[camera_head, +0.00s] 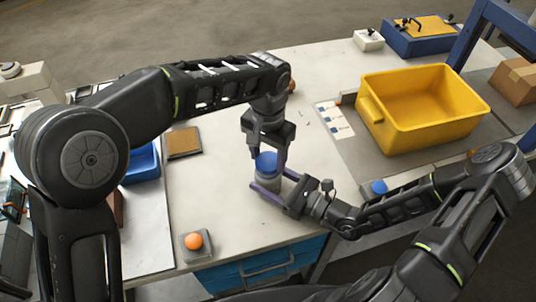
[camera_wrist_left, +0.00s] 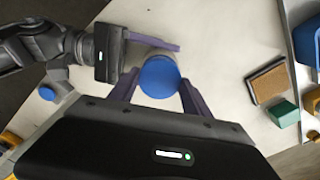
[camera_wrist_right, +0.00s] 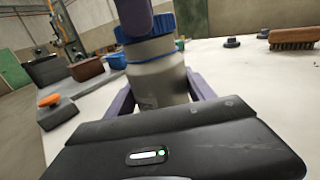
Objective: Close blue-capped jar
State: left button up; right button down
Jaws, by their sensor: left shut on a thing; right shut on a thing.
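The jar (camera_head: 268,182) is a grey cylinder standing upright on the pale table. Its blue cap (camera_head: 266,161) is on top and shows as a round disc in the left wrist view (camera_wrist_left: 159,77). My left gripper (camera_head: 266,155) comes from above, its fingers on either side of the cap. My right gripper (camera_head: 268,190) is low and level, its fingers around the jar body, seen in the right wrist view (camera_wrist_right: 158,78). The cap looks seated at the jar's top in the right wrist view (camera_wrist_right: 165,25); how tightly, I cannot tell.
A yellow bin (camera_head: 420,110) stands at the right on a grey mat. An orange button box (camera_head: 194,243) sits at the table's front edge. A brown-topped pad (camera_head: 184,142) and a blue bin (camera_head: 142,163) lie at left. Another blue round thing (camera_head: 378,187) is beyond my right forearm.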

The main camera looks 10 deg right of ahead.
pick_arm(q)
jog(key=shift+f, duration=0.55)
dwell(0.4)
